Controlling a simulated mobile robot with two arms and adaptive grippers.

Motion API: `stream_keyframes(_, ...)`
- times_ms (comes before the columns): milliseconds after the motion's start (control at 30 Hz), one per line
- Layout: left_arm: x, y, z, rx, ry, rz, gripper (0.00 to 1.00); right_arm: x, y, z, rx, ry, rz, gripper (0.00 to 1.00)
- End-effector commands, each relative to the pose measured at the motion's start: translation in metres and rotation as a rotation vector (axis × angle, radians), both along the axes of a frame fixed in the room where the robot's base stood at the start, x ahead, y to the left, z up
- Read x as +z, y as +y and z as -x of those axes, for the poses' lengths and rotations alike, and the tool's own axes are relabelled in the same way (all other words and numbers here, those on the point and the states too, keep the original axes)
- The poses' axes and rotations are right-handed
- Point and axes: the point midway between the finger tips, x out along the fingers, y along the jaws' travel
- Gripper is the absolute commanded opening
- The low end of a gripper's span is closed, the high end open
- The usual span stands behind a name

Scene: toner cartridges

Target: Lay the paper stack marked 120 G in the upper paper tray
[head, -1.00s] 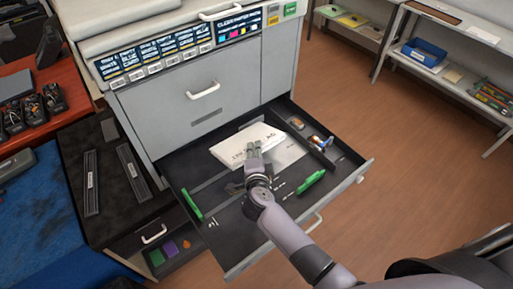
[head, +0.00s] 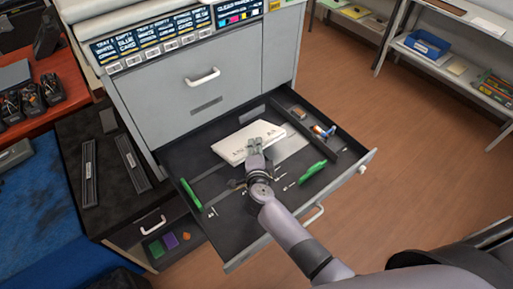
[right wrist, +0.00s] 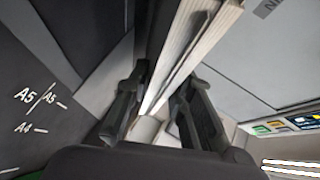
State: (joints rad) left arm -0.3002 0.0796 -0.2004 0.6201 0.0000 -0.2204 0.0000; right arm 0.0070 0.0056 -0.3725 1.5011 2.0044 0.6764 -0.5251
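A white paper stack (head: 246,142) is over the back part of the open paper tray (head: 225,222), tilted with its near face toward the head camera. Its printed marking is too small to read surely. My right gripper (head: 257,147) is at the stack's near edge. In the right wrist view the stack (right wrist: 192,40) runs as pale layered edges between the two fingers (right wrist: 166,88), which close on it. Whether the stack touches the tray floor cannot be told. My left gripper is not in view.
The tray has a left green guide (head: 191,194), a right green guide (head: 312,172) and a side compartment with small items (head: 324,131). A closed grey front (head: 205,100) stands behind it. A dark cabinet (head: 95,165) is at left, shelves (head: 455,70) at right.

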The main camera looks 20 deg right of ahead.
Motion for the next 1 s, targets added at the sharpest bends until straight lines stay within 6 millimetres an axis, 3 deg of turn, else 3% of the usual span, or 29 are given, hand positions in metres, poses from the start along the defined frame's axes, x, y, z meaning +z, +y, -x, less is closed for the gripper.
stream_keyframes(333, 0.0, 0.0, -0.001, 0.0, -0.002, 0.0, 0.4, 0.001, 0.0, -0.001, 0.0, -0.003, 0.0, 0.43)
stream_keyframes(667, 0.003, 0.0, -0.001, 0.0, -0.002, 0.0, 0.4, 0.001, 0.001, 0.003, 0.001, 0.003, 0.0, 0.43)
stream_keyframes(1000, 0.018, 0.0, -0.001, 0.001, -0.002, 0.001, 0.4, 0.009, 0.006, 0.021, 0.0, 0.001, 0.001, 0.43)
